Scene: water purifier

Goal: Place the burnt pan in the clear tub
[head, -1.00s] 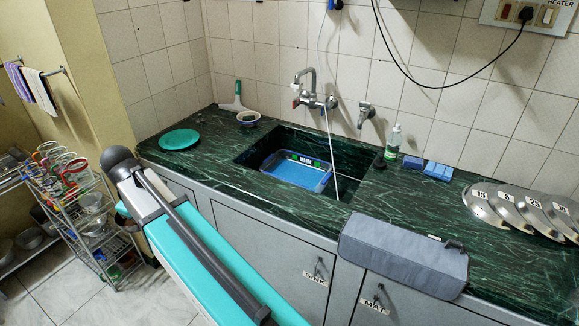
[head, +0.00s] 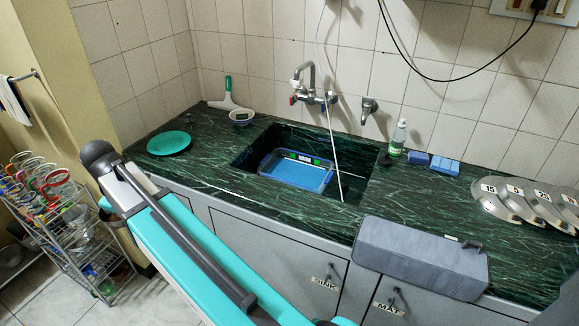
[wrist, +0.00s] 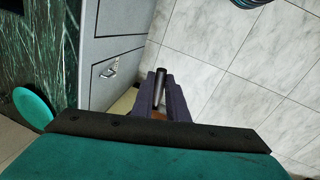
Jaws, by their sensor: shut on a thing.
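In the wrist view my gripper (wrist: 160,84) is shut on a thin dark rod-like piece (wrist: 160,86), which looks like a handle. I cannot tell whether it belongs to the burnt pan, since no pan body shows clearly. A small brown patch shows between the fingers. The gripper is above the floor beside the cabinet front. It is not visible in the head view. In the head view a see-through tub (head: 327,182) with a blue rim and blue inside sits in the sink (head: 352,186), apart from the gripper.
A tap (head: 308,80) and a thin white stream stand over the sink. A green plate (head: 169,143) lies on the counter left of it. A grey rolled mat (head: 420,258) lies at the front edge, and metal lids (head: 495,200) are at right. A wire rack (head: 75,245) stands at left.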

